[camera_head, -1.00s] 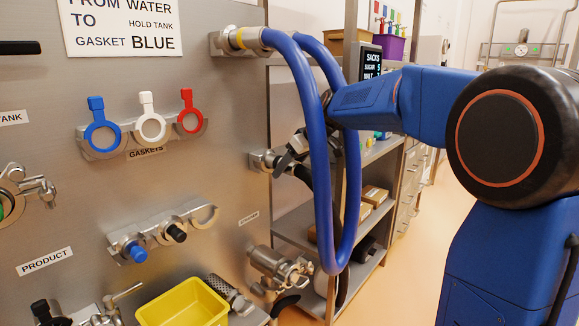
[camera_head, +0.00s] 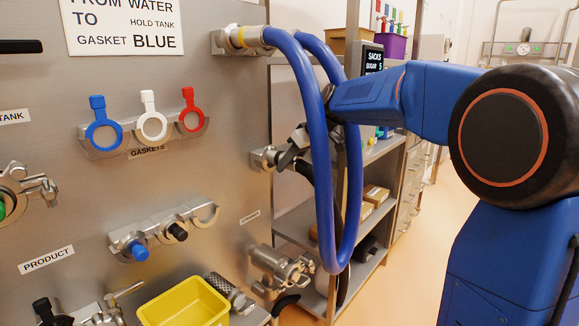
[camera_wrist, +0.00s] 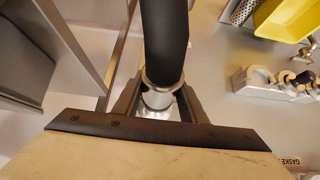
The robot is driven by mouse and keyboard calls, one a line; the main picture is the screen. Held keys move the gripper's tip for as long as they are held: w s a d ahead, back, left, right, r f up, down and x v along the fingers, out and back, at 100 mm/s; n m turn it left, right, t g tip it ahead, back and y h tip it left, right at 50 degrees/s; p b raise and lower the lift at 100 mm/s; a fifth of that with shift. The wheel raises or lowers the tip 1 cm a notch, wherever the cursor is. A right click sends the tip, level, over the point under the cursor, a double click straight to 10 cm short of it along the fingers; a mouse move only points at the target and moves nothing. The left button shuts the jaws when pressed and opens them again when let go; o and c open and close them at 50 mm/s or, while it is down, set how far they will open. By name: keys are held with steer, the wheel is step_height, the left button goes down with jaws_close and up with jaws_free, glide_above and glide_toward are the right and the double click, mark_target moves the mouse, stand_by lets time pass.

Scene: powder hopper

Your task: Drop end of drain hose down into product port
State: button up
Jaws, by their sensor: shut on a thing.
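A black hose with a metal end collar, apparently the drain hose (camera_wrist: 165,40), runs up from between my jaws in the wrist view. My gripper (camera_wrist: 158,104) is shut on its metal end. In the head view my gripper (camera_head: 290,150) is mostly hidden behind the blue hose, close to a steel fitting (camera_head: 263,158) on the panel. I cannot tell whether the hose end touches that fitting. The black hose hangs down behind the blue loop. A PRODUCT label (camera_head: 46,260) is at lower left, with a fitting with a black part (camera_head: 44,311) below it, cut off by the frame.
A blue hose (camera_head: 325,190) hangs in a long loop from an upper panel fitting, in front of my gripper. A yellow bin (camera_head: 185,303) is at the bottom. Gasket holders (camera_head: 150,130) and a clamp fitting (camera_head: 280,265) project from the panel. Shelves (camera_head: 375,220) stand behind.

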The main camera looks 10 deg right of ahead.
steer(key=shift+r, duration=2)
steer(key=s+d, duration=0.5)
steer(key=s, duration=0.2)
steer(key=shift+s+d, duration=0.15)
